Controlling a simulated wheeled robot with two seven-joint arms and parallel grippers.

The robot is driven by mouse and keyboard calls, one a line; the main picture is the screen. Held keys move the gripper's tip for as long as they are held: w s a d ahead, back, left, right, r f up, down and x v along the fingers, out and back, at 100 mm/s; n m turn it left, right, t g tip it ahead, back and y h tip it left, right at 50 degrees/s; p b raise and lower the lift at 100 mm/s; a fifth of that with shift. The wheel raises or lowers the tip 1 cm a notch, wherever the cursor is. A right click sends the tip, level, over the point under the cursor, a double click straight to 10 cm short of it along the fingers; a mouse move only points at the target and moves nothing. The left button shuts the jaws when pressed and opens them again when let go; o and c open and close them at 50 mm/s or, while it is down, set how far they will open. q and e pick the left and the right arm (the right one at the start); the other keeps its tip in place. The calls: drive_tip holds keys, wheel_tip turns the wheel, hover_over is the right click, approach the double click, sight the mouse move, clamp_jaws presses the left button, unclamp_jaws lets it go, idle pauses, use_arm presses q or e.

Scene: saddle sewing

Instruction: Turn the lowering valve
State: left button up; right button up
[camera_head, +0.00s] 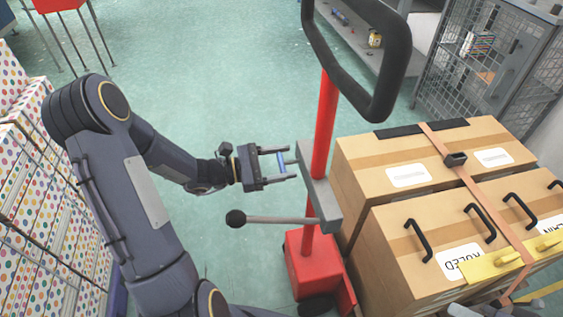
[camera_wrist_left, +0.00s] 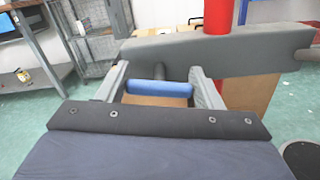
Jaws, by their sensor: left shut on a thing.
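The lowering valve seems to be the short blue bar (camera_head: 281,163) on a stub beside the grey block (camera_head: 318,190) of a red post (camera_head: 323,130). In the left wrist view the blue bar (camera_wrist_left: 160,88) lies crosswise between my fingers, with the grey block (camera_wrist_left: 215,50) behind it. My left gripper (camera_head: 284,163) reaches in from the left, with one finger at each end of the blue bar, and is shut on it. The fingertips are close to the grey block; whether they touch it I cannot tell. My right gripper is not in view.
A lever with a black ball knob (camera_head: 236,218) sticks out left, below my gripper. A black loop handle (camera_head: 378,70) tops the post. Strapped cardboard boxes (camera_head: 385,150) stand right. Dotted boxes (camera_head: 30,200) line the left. The green floor (camera_head: 215,75) behind is mostly clear.

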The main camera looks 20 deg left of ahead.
use_arm(q)
drive_tip(key=m+b, duration=0.2)
drive_tip(key=shift+f+m+b, duration=0.25)
drive_tip(key=shift+m+b, duration=0.05)
drive_tip(key=shift+m, duration=0.1)
drive_tip(key=m+b, duration=0.3)
drive_tip(key=b, duration=0.1)
drive_tip(key=m+b, duration=0.7)
drive_tip(key=b, duration=0.1)
drive_tip(key=shift+s+d+f, duration=0.15)
drive_tip(key=shift+s+f, duration=0.05)
drive_tip(key=shift+f, duration=0.05)
drive_tip(key=shift+r+m+b, duration=0.15)
drive_tip(key=shift+m+b, duration=0.95)
drive_tip(key=shift+b, duration=0.15)
drive_tip(key=o, duration=1)
